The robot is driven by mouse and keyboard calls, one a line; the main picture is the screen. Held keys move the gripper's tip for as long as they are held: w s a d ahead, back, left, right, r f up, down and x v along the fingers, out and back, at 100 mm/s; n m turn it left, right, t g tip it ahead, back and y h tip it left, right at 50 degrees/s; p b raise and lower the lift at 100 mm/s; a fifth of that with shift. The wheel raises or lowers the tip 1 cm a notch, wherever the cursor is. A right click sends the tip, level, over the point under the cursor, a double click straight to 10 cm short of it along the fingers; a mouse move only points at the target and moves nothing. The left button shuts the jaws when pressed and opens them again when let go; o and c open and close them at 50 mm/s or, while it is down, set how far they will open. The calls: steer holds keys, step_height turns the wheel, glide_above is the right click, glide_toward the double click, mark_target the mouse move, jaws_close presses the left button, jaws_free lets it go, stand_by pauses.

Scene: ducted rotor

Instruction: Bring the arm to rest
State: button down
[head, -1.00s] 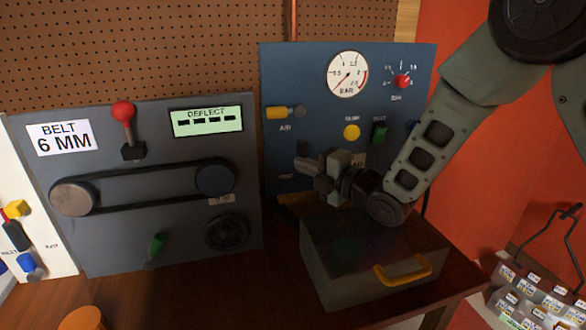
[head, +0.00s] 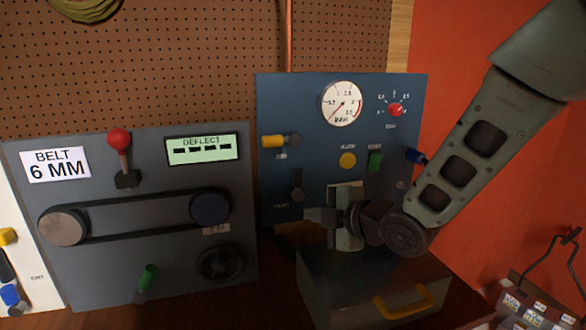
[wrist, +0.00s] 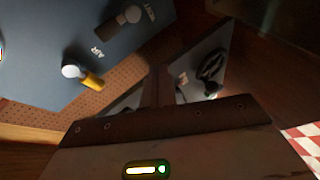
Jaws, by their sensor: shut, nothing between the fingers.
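My arm comes in from the right in the head view. My gripper (head: 318,215) is in front of the lower part of the blue panel (head: 300,120), above the grey box with the yellow handle (head: 360,285). Its fingers point left, and it is shut with nothing seen between the fingers. In the wrist view the gripper body fills the bottom of the picture, and the blue panel with the yellow-tipped air valve (wrist: 82,75) is at upper left.
The grey belt panel (head: 100,270) stands left of the blue panel. It bears a red-knobbed lever (head: 119,140), a belt on two pulleys and a green handle (head: 147,277). A pegboard (head: 200,50) is behind. A red wall (head: 450,40) is at right.

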steer(key=s+d+f+m+g+h, duration=0.1)
steer(key=s+m, duration=0.4)
steer(key=s, duration=0.5)
steer(key=s+d+f+m+g+h, duration=0.1)
steer(key=s+d+m+g+h, duration=0.3)
steer(key=s, duration=0.6)
steer(key=s+d+m+g+h, duration=0.3)
steer(key=s+m+g, duration=0.2)
steer(key=s, duration=0.6)
steer(key=shift+d+f+m, duration=0.25)
steer(key=shift+f+m, duration=0.15)
